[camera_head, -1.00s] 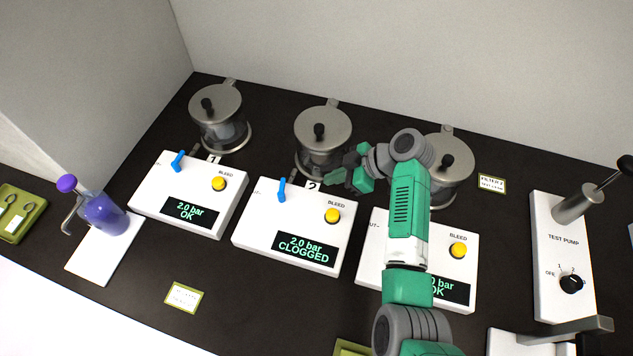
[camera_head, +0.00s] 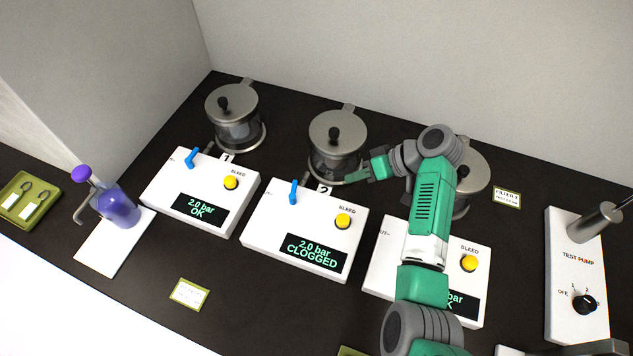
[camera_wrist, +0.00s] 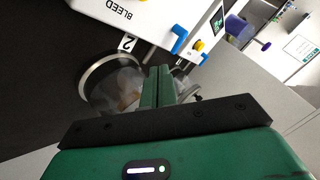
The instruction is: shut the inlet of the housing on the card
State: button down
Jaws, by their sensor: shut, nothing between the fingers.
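Housing 2 (camera_head: 338,134) is a clear cylinder with a metal lid and black knob. It stands behind the white panel 2 (camera_head: 262,245), whose screen reads "2.0 bar CLOGGED". The panel's blue lever (camera_head: 293,192) stands up at its back left corner; it also shows in the wrist view (camera_wrist: 180,42). The card (camera_head: 507,198) at the back right appears to read "FILTER 2"; its smaller line is unreadable. My gripper (camera_head: 350,178) is shut and empty, low at the front right of housing 2. In the wrist view its fingers (camera_wrist: 157,85) lie together, overlapping the housing's outline.
Housing 1 (camera_head: 232,104) and panel 1 (camera_head: 170,205), reading "2.0 bar OK", stand left. My arm partly hides housing 3 (camera_head: 472,175) and panel 3 (camera_head: 385,267). A purple bottle (camera_head: 118,208), another card (camera_head: 189,293) and a test pump (camera_head: 578,300) surround them.

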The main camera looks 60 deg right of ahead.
aim_at(294, 192)
jog(key=m, duration=0.7)
jog(key=shift+w+d+m, duration=0.2)
jog(key=shift+w+m, duration=0.05)
jog(key=shift+m, duration=0.15)
jog(key=shift+y, duration=0.3)
jog(key=b+x, duration=0.1)
jog(key=x, duration=0.8)
jog(key=shift+w+a+f+b, duration=0.1)
jog(key=shift+w+f+b, duration=0.15)
jog(key=shift+f+b, duration=0.05)
jog(key=w, duration=0.1)
jog(key=w+a, duration=0.1)
jog(key=w, duration=0.1)
jog(key=shift+w+a, duration=0.1)
jog(key=shift+w, duration=0.05)
jog(key=shift+w+a, duration=0.15)
jog(key=shift+w, duration=0.2)
